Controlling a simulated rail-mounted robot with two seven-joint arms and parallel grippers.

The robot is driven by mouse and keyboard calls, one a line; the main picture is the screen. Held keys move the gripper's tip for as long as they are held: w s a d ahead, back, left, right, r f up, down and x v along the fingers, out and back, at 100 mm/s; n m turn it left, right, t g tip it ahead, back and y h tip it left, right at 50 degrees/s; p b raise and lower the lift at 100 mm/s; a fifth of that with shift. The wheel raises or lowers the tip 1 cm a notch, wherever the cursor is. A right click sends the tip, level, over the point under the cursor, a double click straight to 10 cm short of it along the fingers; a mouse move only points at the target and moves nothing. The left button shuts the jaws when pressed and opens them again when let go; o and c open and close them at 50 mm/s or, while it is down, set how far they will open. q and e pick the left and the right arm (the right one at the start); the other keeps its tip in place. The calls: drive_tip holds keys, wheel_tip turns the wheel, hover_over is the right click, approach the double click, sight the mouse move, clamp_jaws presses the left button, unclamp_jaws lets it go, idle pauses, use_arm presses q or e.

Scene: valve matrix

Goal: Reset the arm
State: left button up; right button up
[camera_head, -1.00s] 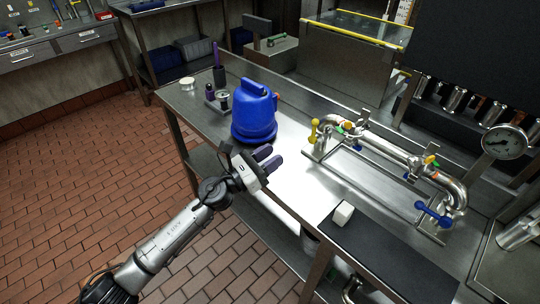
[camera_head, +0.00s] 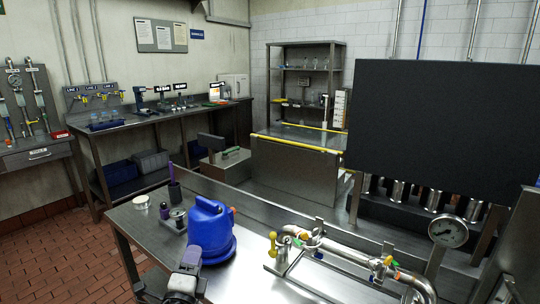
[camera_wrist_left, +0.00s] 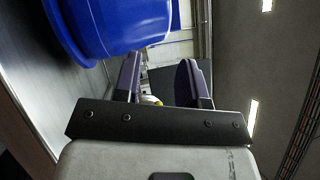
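My left gripper (camera_head: 188,260) shows at the bottom edge of the head view, in front of the blue jug (camera_head: 210,230). Its two dark purple fingers stand apart in the left wrist view (camera_wrist_left: 158,82), with nothing held between them. The blue jug also fills the upper left of the wrist view (camera_wrist_left: 115,25), close to the fingers. Most of my left arm is below the head view. My right gripper is in neither view.
A silver pipe assembly (camera_head: 345,248) with coloured valve handles stands on the steel table, right of the jug. A pressure gauge (camera_head: 448,231) is at the right. A small stand (camera_head: 178,218) and a white lid (camera_head: 141,202) sit left of the jug.

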use_arm(q)
drive_tip(key=s+a+r+n+g+y, duration=0.3)
drive_tip(key=s+n+y, duration=0.2)
drive_tip(key=n, duration=0.6)
drive_tip(key=s+f+n+g+h+p, duration=0.1)
drive_tip(key=s+f+n+g+p, duration=0.35)
drive_tip(key=s, duration=0.95)
drive_tip(key=s+f+n+g+h+p, duration=0.1)
drive_tip(key=s+f+g+h+p, duration=0.1)
drive_tip(key=s+f+g+p, duration=0.8)
drive_tip(key=s+f+n+h+p, duration=0.15)
drive_tip(key=s+f, duration=0.25)
drive_tip(key=s, duration=1.3)
wheel_tip(320, 180, up, 38)
drive_tip(key=p, duration=3.7)
drive_tip(key=shift+n, duration=0.4)
